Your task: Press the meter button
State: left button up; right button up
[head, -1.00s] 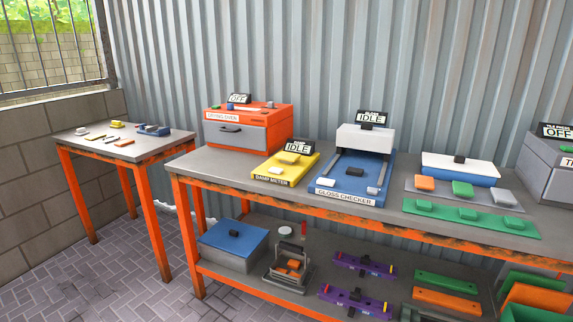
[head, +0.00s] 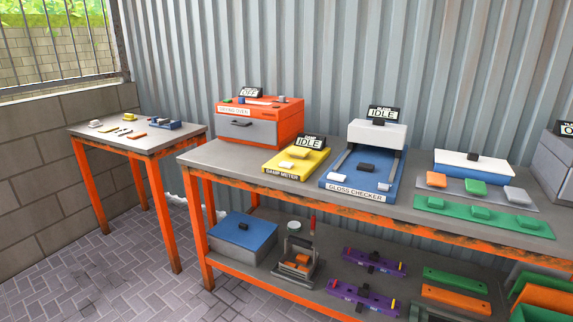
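The yellow damp meter (head: 284,167) sits on the grey workbench between the orange oven and the blue gloss checker. Its label reads DAMP METER and its display (head: 309,142) reads IDLE. A pale block lies on its top (head: 294,153); I cannot tell whether this is a sample or the button. The blue gloss checker (head: 340,181) beside it also shows IDLE and has a small dark-and-white part on its bed. Neither of my grippers is in view.
The orange drying oven (head: 285,111) stands left of the meter. Green, orange and grey pieces lie on a grey tray (head: 452,196) and a green strip (head: 440,208) at the right. The lower shelf (head: 325,290) is crowded. A small table (head: 165,142) stands at the left. Paved floor is clear in front.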

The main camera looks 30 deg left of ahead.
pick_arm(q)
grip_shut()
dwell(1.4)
